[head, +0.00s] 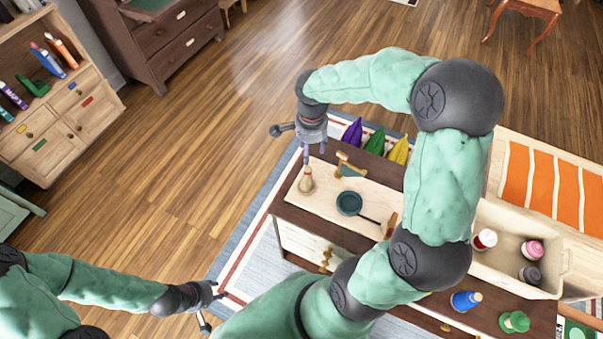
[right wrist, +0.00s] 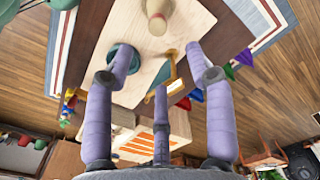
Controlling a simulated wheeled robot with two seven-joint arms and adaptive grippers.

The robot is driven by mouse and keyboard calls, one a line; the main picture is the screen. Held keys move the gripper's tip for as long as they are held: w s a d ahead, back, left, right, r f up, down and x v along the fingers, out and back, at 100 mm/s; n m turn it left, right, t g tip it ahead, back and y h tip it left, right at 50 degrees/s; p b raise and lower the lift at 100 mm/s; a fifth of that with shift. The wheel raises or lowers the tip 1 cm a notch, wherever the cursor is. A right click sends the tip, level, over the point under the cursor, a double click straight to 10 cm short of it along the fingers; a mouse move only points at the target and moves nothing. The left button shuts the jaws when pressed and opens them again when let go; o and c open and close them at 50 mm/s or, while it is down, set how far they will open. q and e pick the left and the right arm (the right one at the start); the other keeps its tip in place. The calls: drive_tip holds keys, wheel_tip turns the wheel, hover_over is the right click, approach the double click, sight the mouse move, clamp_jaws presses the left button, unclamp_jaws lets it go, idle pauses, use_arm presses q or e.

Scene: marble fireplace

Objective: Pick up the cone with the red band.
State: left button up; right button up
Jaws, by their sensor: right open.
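A pale wooden cone (head: 307,182) stands upright on the light board near its left end, with a faint reddish tint near its top. In the right wrist view the cone (right wrist: 157,12) shows at the top edge, partly cut off, so its band cannot be made out clearly. My right gripper (head: 307,154) is above the cone in the head view. In the right wrist view its fingers (right wrist: 160,85) are spread, with nothing between them. My left gripper (head: 215,308) is low at the lower left, fingers apart and empty, away from the cone.
A dark teal pan (head: 349,204) and a wooden-and-teal item (head: 350,167) sit on the board (head: 327,202) right of the cone. Purple, green and yellow pointed pieces (head: 374,142) are behind. A cream crate (head: 505,256) holds bottles; a blue bottle (head: 465,301) stands in front.

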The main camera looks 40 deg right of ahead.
sight(308, 168)
wheel_tip(308, 168, down, 5)
drive_tip(key=shift+f+b, duration=0.2)
drive_tip(key=shift+b, duration=0.55)
drive_tip(key=f, duration=0.1)
drive_tip(key=f+b, duration=0.1)
drive_tip(key=f, duration=0.1)
drive_tip(key=f+b, duration=0.1)
drive_tip(key=f, duration=0.1)
drive_tip(key=shift+a, duration=0.35)
clamp_jaws()
